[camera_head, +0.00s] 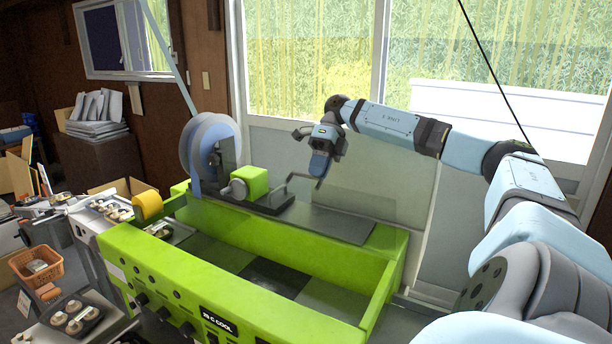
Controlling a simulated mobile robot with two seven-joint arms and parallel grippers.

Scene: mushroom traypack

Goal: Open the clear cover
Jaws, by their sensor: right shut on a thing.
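The clear cover (375,188) is a see-through greenish pane that seems to stand raised at the back of the lime-green machine (240,295). Its edges are faint, so its exact angle is hard to tell. A thin grey bent bar, seemingly its handle (300,176), shows beside my right gripper. My right gripper (319,178) points down above the rear of the machine, shut on what appears to be this handle; the contact itself is small and partly hidden. My left gripper is not in view.
A large film roll (211,150) and a small lime-green box (250,181) stand at the machine's back left. A yellow roll (148,205) sits at its left corner. Trays of mushrooms (75,318) and an orange basket (37,266) lie at left. Windows are behind.

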